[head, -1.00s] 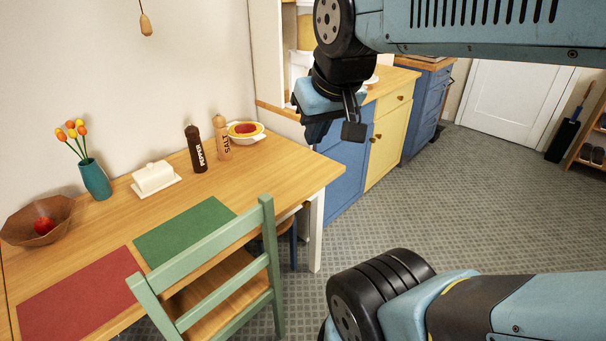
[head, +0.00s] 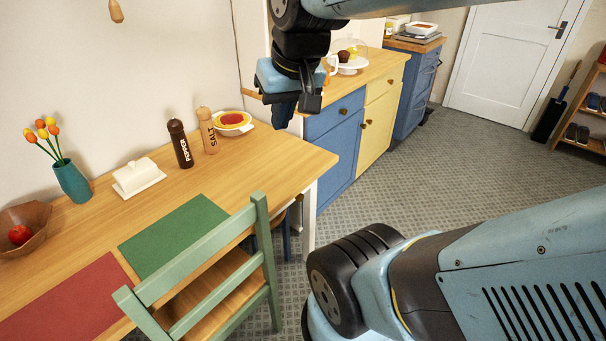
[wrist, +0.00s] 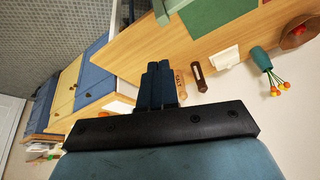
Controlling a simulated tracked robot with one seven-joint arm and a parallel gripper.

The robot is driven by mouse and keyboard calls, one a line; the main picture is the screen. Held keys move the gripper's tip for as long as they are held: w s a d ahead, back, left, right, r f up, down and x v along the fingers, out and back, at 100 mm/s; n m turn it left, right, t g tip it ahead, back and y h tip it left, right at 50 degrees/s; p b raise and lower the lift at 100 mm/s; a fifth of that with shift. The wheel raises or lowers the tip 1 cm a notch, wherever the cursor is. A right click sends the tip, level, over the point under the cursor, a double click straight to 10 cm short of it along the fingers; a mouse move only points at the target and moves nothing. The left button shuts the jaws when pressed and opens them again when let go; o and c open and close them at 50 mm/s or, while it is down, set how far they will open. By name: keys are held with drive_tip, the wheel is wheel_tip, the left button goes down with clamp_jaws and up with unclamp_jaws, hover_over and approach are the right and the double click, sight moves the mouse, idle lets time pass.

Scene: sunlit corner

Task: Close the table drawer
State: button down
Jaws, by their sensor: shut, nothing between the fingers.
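The wooden table (head: 222,150) fills the left of the head view, with a white leg (head: 309,215) at its right end. The drawer cannot be made out clearly; the green chair (head: 215,255) and the tabletop hide most of the table's front. My gripper (head: 298,108) is shut and empty, above and beyond the table's far right corner. In the wrist view the dark fingers (wrist: 160,85) are together, with the tabletop (wrist: 150,50) beyond them.
The chair stands against the table's front. A pepper mill (head: 181,144), salt mill (head: 207,130), food bowl (head: 233,123), butter dish (head: 138,177) and flower vase (head: 72,181) stand on the table. Blue and yellow cabinets (head: 376,130) stand behind. The floor (head: 440,170) right of the table is clear.

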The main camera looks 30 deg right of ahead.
drive_tip(key=w+d+f+m+g+y, duration=0.1)
drive_tip(key=w+d+f+m+y, duration=0.55)
drive_tip(key=w+f, duration=0.35)
drive_tip(key=w+d+f+m+y, duration=0.55)
drive_tip(key=w+f+m, duration=0.2)
drive_tip(key=f, duration=0.45)
drive_tip(key=s+d+f+m+t+h, duration=0.25)
drive_tip(key=d+f+m+t, duration=0.6)
drive_tip(key=f, duration=0.45)
drive_tip(key=s+d+f+m+t+h, duration=0.1)
drive_tip(key=d+f+m+t+h, duration=0.35)
drive_tip(key=d+f+m, duration=0.6)
drive_tip(key=w+a+f+n, duration=0.1)
drive_tip(key=w+a, duration=0.3)
drive_tip(key=w, duration=0.9)
drive_tip(key=shift+w+a+f+n+y, duration=0.15)
drive_tip(key=shift+f+n+y, duration=0.25)
drive_tip(key=shift+f, duration=0.2)
